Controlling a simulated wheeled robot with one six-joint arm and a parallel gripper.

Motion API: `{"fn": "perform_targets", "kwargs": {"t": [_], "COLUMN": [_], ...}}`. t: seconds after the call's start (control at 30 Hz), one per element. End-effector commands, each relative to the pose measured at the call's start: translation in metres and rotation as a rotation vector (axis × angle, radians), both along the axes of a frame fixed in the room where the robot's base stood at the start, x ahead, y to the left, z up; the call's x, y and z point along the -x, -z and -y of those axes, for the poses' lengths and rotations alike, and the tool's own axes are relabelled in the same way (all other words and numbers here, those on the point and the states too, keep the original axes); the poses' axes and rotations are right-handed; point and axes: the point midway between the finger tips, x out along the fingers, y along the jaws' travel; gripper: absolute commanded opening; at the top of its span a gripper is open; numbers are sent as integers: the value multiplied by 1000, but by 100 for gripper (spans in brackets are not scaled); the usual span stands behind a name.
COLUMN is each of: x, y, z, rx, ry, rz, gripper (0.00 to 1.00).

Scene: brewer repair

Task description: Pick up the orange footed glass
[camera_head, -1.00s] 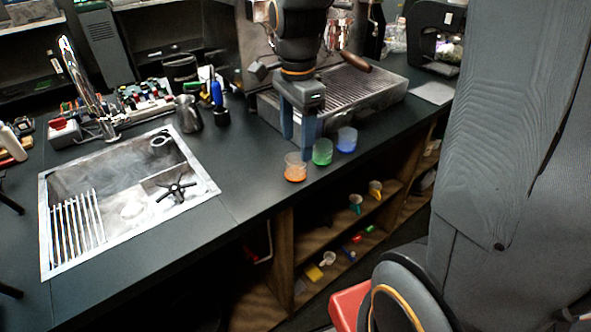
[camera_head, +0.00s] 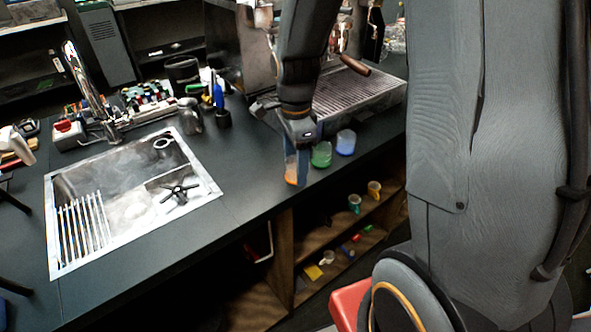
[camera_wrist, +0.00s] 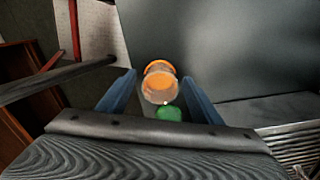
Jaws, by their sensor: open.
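The orange footed glass (camera_head: 291,172) stands near the front edge of the dark counter, a clear glass with orange at its bottom. My gripper (camera_head: 296,172) is at it in the head view, and a blue finger partly covers it. In the wrist view the orange glass (camera_wrist: 159,82) lies between the two open blue fingers of my gripper (camera_wrist: 160,95), with dark gaps on both sides. I cannot tell whether either finger touches it. A green glass (camera_head: 321,155) stands just right of it, and a blue glass (camera_head: 346,142) stands further right.
A sink (camera_head: 130,200) is set into the counter (camera_head: 240,190) at the left. A coffee machine with a drip tray (camera_head: 355,95) stands behind the glasses. A metal pitcher (camera_head: 190,116) stands beside the sink. Shelves with mugs (camera_head: 374,189) are below the counter.

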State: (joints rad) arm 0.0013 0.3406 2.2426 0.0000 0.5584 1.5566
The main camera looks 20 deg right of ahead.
Motion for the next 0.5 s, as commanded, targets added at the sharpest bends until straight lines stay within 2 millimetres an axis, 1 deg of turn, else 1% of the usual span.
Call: {"fn": "perform_targets", "kwargs": {"t": [0.2, 0.27, 0.4, 0.47, 0.5], "x": [0, 0, 0, 0, 0], "y": [1, 1, 0, 0, 0], "z": [0, 0, 0, 0, 0], "rx": [0, 0, 0, 0, 0], "ry": [0, 0, 0, 0, 0], "rz": [0, 0, 0, 0, 0], "gripper": [59, 51, 27, 17, 14]}}
